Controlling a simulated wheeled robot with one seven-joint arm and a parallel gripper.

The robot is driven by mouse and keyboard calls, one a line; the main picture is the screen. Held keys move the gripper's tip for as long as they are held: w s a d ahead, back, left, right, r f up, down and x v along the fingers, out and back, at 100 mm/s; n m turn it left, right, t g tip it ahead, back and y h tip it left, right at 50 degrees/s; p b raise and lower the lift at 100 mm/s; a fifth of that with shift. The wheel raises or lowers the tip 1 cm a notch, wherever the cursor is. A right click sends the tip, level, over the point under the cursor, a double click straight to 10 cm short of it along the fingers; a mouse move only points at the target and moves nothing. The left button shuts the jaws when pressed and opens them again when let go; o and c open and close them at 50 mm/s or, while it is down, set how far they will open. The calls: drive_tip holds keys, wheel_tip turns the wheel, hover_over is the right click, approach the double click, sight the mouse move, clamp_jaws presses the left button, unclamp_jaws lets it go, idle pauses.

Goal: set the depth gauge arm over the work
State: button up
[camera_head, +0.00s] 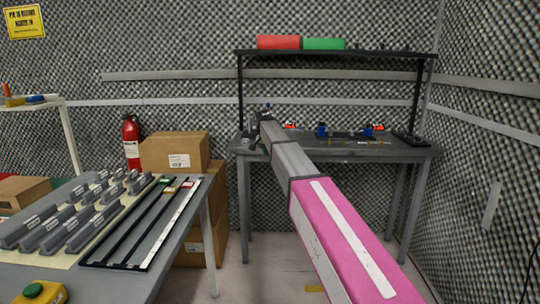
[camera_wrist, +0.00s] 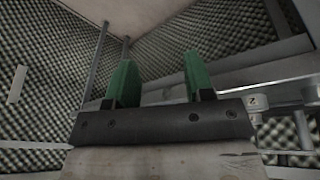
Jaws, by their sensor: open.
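My arm reaches out over the grey workbench (camera_head: 420,151) at the back. My gripper shows in the wrist view (camera_wrist: 158,68) with its two green fingers wide apart and nothing between them. In the head view its end lies at the bench's left end, too small to read. I cannot tell for sure which thing is the depth gauge arm. Small blue fixtures stand on the bench, one in the middle (camera_head: 321,130) and one with red at the right (camera_head: 375,127). A grey cylindrical part marked Z (camera_wrist: 258,103) shows right of the fingers in the wrist view.
A shelf above the bench holds a red box (camera_head: 278,43) and a green box (camera_head: 324,44). A table (camera_head: 190,218) with grey blocks and dark rails stands at the left. Cardboard boxes (camera_head: 175,152) and a fire extinguisher (camera_head: 131,141) stand behind it. Foam walls close the right side.

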drive_tip(key=s+d+f+n+g+y, duration=0.1)
drive_tip(key=s+d+f+n, duration=0.1)
drive_tip(key=s+d+f, duration=0.55)
drive_tip(key=s+d+f+n, duration=0.1)
drive_tip(key=s+d+f, duration=0.3)
drive_tip(key=s+f, duration=0.65)
drive_tip(key=s+d+f+n, duration=0.1)
drive_tip(key=s+d+f, duration=0.1)
drive_tip(key=s+f, duration=0.2)
drive_tip(key=s+d+f+n+y, duration=0.1)
drive_tip(key=s+d+f, duration=0.1)
drive_tip(key=s+f, duration=0.3)
drive_tip(key=s+d+f+n+g, duration=0.1)
drive_tip(key=s+d+f, duration=0.2)
drive_tip(key=s, duration=0.7)
wheel_tip(320, 180, down, 2)
drive_tip(key=shift+s+f+y, duration=0.1)
drive_tip(key=shift+s+y, duration=0.1)
drive_tip(key=shift+y, duration=0.1)
